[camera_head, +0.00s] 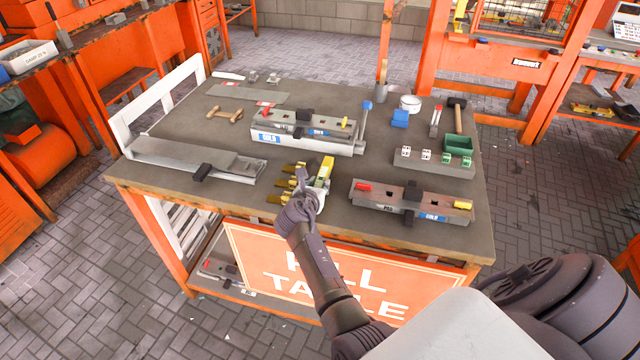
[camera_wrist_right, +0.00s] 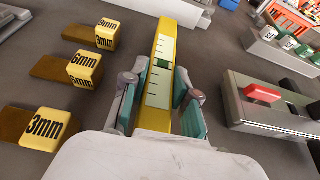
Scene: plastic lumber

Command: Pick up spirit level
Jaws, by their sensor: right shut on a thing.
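The spirit level is a yellow bar with a pale marked face and a small green window, and in the right wrist view (camera_wrist_right: 160,75) it stands between the two fingers. In the head view the spirit level (camera_head: 323,172) shows at the front middle of the table. My right gripper (camera_head: 308,196) is shut on it, and its teal finger pads show on both sides of the bar in the right wrist view (camera_wrist_right: 160,100). The lower end of the level is hidden by the gripper. Whether the level touches the table I cannot tell. My left gripper is not in view.
Yellow blocks marked 3mm (camera_wrist_right: 45,127), 6mm (camera_wrist_right: 85,69) and 9mm (camera_wrist_right: 107,34) lie left of the gripper. A grey fixture with red and yellow pieces (camera_head: 411,203) sits to the right. A longer fixture (camera_head: 305,143) stands behind on the table (camera_head: 330,225).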

